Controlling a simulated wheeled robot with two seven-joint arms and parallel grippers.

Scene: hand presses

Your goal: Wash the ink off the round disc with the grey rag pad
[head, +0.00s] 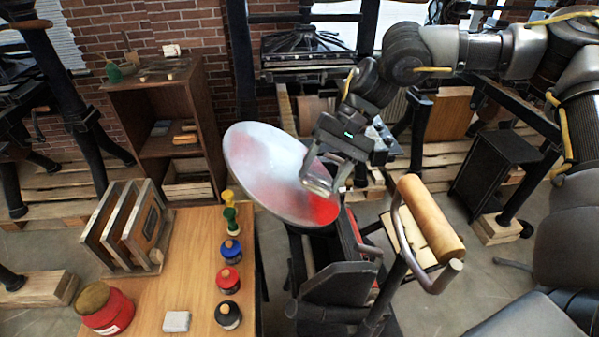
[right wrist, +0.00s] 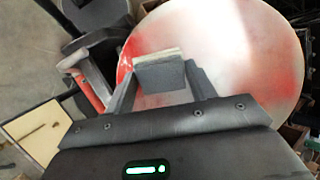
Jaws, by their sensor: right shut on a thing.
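The round disc (head: 262,165) of the press stands tilted in the middle of the head view. Its face is whitish with pink smears and a strong red ink patch at its lower right edge. In the right wrist view the disc (right wrist: 222,45) shows red at its left edge and a red-pink smear at right. My right gripper (head: 320,183) is shut on the grey rag pad (right wrist: 160,75), over the lower right of the disc beside the red patch. Whether the pad touches the face I cannot tell. My left gripper is not in view.
A wooden table (head: 185,255) at lower left holds a wooden rack (head: 130,228), ink pots, a red tub (head: 105,308) and a small pale block (head: 176,321). A tan roller (head: 430,218) with a handle stands right of the disc. Dark press parts (head: 335,280) lie below it.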

